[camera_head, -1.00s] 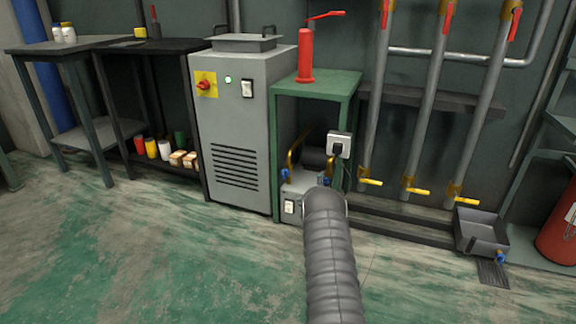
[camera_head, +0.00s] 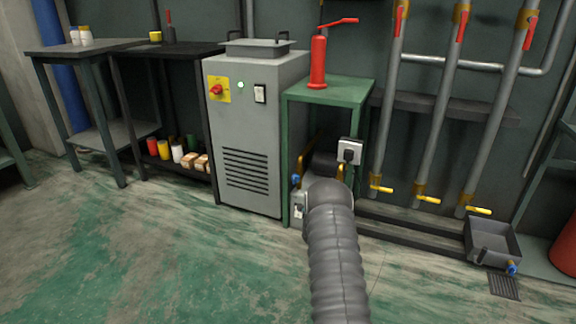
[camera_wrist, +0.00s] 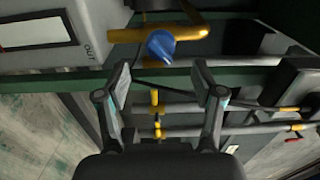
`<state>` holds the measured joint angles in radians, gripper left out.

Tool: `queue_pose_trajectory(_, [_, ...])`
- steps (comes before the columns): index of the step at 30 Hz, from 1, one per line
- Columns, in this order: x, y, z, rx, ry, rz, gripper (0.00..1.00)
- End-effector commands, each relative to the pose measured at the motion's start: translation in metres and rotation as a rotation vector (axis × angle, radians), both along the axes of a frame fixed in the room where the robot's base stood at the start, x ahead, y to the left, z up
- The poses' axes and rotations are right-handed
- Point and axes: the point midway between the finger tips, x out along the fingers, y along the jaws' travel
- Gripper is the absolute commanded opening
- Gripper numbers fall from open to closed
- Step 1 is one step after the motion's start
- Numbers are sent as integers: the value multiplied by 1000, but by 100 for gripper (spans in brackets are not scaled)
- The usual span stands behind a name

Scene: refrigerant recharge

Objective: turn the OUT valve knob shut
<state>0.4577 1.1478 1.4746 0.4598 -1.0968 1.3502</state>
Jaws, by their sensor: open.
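A blue valve knob (camera_wrist: 160,45) on a yellow pipe (camera_wrist: 190,33) shows in the wrist view, beside a grey panel lettered OUT. My gripper (camera_wrist: 161,72) is open and empty. Its two fingertips stand apart, left and right of the knob's line, with the knob beyond them and not visibly touched. In the head view my arm hides the gripper and part of the recovery unit (camera_head: 298,210) under the green table (camera_head: 330,92). One blue knob (camera_head: 296,180) shows there left of my arm; I cannot tell whether it is the same knob.
A green table bar (camera_wrist: 70,82) crosses the wrist view near the fingers. A grey cabinet (camera_head: 245,150) stands left of the green table, which carries a red pump (camera_head: 318,62). Pipes with yellow-handled valves (camera_head: 427,198) and a grey bin (camera_head: 492,242) are at right. The floor in front is clear.

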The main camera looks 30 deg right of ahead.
Motion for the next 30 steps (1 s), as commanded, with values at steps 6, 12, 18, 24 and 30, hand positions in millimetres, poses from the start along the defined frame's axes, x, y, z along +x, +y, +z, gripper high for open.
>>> queue_pose_trajectory(6, [-25, 29, 1, -1, 2, 1, 68])
queue_pose_trajectory(12, [-35, 51, 13, -1, 14, 14, 68])
queue_pose_trajectory(18, [-24, 66, 41, 0, 76, 63, 68])
queue_pose_trajectory(24, [-15, 83, 69, -3, 138, 116, 68])
queue_pose_trajectory(30, [-8, 102, 97, -10, 201, 170, 68])
